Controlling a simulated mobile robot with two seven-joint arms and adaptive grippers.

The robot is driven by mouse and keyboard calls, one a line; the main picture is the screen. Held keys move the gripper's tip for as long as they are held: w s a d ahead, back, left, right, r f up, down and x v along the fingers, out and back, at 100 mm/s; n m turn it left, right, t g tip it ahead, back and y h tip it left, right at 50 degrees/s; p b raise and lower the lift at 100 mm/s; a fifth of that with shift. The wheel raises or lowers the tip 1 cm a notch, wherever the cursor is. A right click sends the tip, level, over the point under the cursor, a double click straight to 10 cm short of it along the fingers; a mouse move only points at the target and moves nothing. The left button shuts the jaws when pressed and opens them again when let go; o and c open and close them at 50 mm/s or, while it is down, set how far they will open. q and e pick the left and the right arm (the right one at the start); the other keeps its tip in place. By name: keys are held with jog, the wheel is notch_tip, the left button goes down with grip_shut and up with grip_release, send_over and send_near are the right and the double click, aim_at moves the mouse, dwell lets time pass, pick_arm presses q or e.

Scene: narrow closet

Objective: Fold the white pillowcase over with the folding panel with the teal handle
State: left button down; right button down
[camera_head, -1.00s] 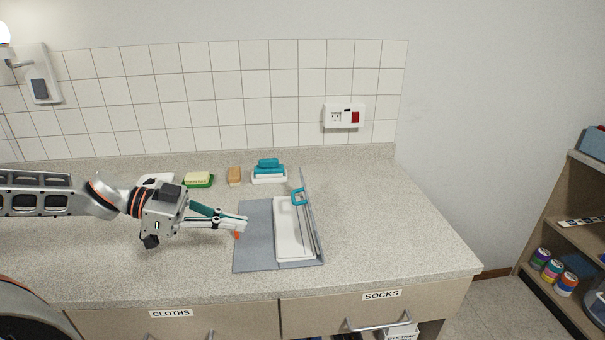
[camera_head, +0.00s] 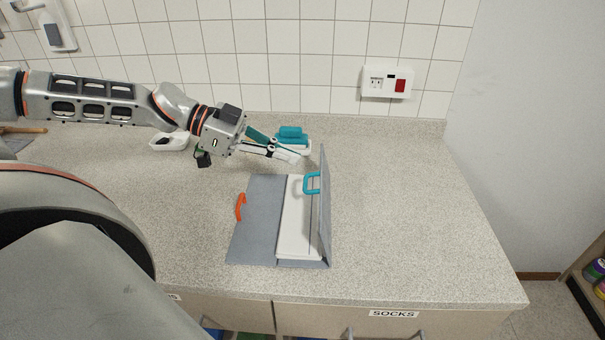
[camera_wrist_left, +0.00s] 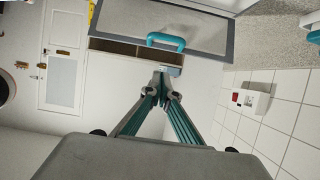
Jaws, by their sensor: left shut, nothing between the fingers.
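The white pillowcase (camera_head: 297,225) lies as a narrow strip on the middle of the grey folding board. The right folding panel (camera_head: 325,210) stands nearly upright along its right side, its teal handle (camera_head: 312,183) facing left. In the left wrist view the panel (camera_wrist_left: 205,32) and teal handle (camera_wrist_left: 167,41) show just beyond the fingertips. My left gripper (camera_head: 302,159) is shut and empty, near the panel's far end and apart from the handle. The left panel (camera_head: 259,215) lies flat, with an orange handle (camera_head: 240,207). My right gripper is not in view.
Behind my left gripper is a white dish (camera_head: 296,148) with teal items (camera_head: 291,134). Another white dish (camera_head: 169,141) stands further left. A tiled wall (camera_head: 300,60) with a socket box (camera_head: 387,82) closes off the back. The counter right of the board is clear.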

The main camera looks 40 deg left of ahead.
aim_at(306, 182)
pick_arm(q)
jog(key=b+x, duration=0.2)
jog(key=x, duration=0.2)
jog(key=shift+f, duration=0.25)
jog(key=shift+w+d+f+b, duration=0.1)
jog(key=shift+f+b, duration=0.1)
jog(key=shift+f, duration=0.2)
jog(key=shift+w+d+f+b, duration=0.1)
jog(key=shift+w+f+b, duration=0.1)
jog(key=shift+f, duration=0.2)
jog(key=shift+s+a+f, duration=0.2)
jog(key=shift+a, duration=0.05)
jog(key=shift+s+a+f+p, duration=0.1)
jog(key=shift+a+f+p, duration=0.1)
jog(key=shift+f+p, duration=0.3)
jog(key=shift+s+f, duration=0.1)
jog(key=shift+f, duration=0.05)
